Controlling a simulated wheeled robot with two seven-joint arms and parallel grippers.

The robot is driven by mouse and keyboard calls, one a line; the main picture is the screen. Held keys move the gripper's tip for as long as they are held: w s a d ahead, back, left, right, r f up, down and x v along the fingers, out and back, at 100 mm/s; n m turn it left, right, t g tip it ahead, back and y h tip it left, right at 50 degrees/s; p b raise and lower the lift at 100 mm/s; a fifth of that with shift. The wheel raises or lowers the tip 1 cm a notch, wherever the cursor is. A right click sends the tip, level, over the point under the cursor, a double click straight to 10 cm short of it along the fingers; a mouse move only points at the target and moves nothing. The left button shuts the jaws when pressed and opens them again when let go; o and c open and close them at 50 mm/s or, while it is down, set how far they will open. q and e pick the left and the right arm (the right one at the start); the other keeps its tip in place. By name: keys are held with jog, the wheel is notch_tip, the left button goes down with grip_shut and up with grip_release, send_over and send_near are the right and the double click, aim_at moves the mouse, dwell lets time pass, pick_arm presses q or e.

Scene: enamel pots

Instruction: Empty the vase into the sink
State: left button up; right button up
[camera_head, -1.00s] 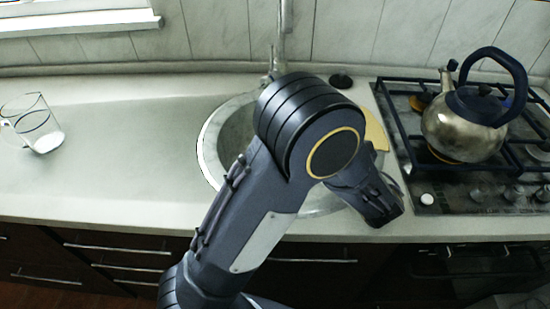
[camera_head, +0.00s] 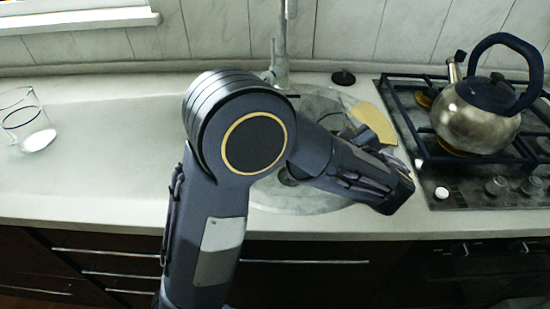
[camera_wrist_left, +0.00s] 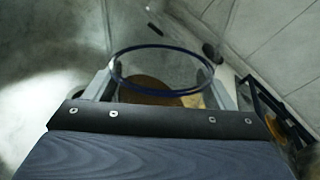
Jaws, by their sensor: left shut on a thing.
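My left gripper (camera_wrist_left: 160,92) is shut on a clear vase with a blue rim (camera_wrist_left: 118,66), one finger on each side. Inside or through the glass a brown and yellow patch shows. In the head view my left arm reaches over the right part of the round sink (camera_head: 300,200). The gripper (camera_head: 356,136) is mostly hidden by my forearm, and a tan, rounded wedge (camera_head: 376,122) shows just past it. I cannot tell whether the wedge is the vase's contents or a separate thing. The vase's tilt is unclear. My right gripper is not in view.
A clear glass with a blue band and white contents (camera_head: 38,140) stands on the counter at the left. A metal kettle (camera_head: 470,120) is on the stove (camera_head: 445,185) at the right. The faucet (camera_head: 279,50) rises behind the sink. The left counter is mostly clear.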

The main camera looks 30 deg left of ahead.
pick_arm(q)
jog(key=shift+s+a+f+n+h+b, duration=0.15)
jog(key=shift+a+n+h+b, duration=0.2)
jog(key=shift+n+b, duration=0.55)
jog(key=shift+d+n+h+b, duration=0.15)
jog(key=shift+n+h+b, duration=0.25)
jog(key=shift+b, duration=0.4)
jog(key=shift+d, duration=0.1)
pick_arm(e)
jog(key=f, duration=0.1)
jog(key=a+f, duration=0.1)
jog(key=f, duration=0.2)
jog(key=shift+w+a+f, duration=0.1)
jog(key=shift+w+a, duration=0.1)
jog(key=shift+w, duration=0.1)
pick_arm(q)
jog(key=shift+n+h+b, duration=0.25)
jog(key=shift+n+b, duration=0.1)
jog(key=shift+n, duration=0.05)
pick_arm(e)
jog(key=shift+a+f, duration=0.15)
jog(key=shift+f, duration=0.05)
pick_arm(q)
jog(key=shift+d+n+b, duration=0.1)
jog(key=shift+n+b, duration=0.2)
jog(key=shift+b, duration=0.1)
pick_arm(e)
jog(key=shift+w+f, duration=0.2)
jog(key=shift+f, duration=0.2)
